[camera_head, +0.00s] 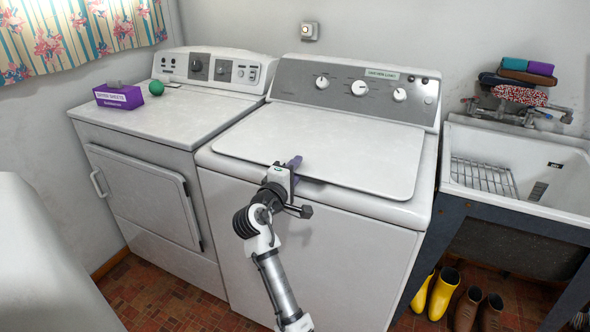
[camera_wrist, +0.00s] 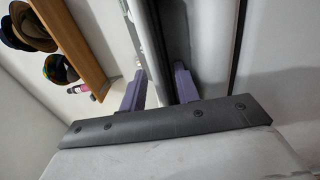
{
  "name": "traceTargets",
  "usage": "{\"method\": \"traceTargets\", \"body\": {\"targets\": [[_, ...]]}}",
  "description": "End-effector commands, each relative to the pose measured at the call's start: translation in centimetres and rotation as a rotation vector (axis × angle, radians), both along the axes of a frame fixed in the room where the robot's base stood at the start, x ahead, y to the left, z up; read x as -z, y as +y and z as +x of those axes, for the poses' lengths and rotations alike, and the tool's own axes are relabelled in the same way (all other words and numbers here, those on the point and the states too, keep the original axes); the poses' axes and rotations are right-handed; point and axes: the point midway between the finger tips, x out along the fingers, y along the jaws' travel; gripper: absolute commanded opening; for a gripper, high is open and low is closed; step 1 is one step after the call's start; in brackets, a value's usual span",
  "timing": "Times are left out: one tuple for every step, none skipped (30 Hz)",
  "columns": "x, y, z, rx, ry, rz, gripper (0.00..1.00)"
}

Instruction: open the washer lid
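The white washer (camera_head: 315,236) stands in the middle of the head view. Its lid (camera_head: 330,139) lies down or nearly so over the top, with a dark gap under its front edge near my gripper. My gripper (camera_head: 294,164) is at the middle of that front edge. In the wrist view, the two purple fingers of my gripper (camera_wrist: 160,78) stand apart. The pale edge of the lid (camera_wrist: 147,45) runs between them, and the right finger is in the dark gap beside it. Firm contact on both sides is not visible.
A dryer (camera_head: 150,190) stands close on the left, with a purple box (camera_head: 119,97) and green ball (camera_head: 155,87) on top. The washer's control panel (camera_head: 350,93) rises behind the lid. A sink (camera_head: 525,175) is at right, with boots (camera_head: 440,293) below.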

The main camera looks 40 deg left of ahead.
Motion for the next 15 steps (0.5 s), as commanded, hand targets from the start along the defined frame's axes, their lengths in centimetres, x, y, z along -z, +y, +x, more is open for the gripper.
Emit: {"method": "traceTargets", "body": {"targets": [[0.0,-0.01,0.01,0.0,0.0,0.0,0.31],[0.0,0.0,0.0,0.0,0.0,0.0,0.31],[0.0,0.0,-0.01,0.0,0.0,0.0,0.31],[-0.01,0.0,-0.01,0.0,0.0,0.0,0.31],[-0.01,0.0,-0.02,0.0,0.0,0.0,0.29],[-0.01,0.0,-0.02,0.0,0.0,0.0,0.23],[-0.01,-0.01,-0.03,0.0,0.0,0.0,0.2],[-0.01,-0.01,-0.03,0.0,0.0,0.0,0.16],[-0.02,-0.01,-0.03,0.0,0.0,0.0,0.1],[-0.01,-0.01,-0.04,0.0,0.0,0.0,0.07],[-0.02,0.0,-0.04,0.0,0.0,0.0,0.03],[-0.01,0.0,-0.04,0.0,0.0,0.0,0.0],[-0.01,0.0,-0.05,0.0,0.0,0.0,0.0],[-0.01,0.0,-0.05,0.0,0.0,0.0,0.0],[-0.01,0.0,-0.05,0.0,0.0,0.0,0.0]]}}
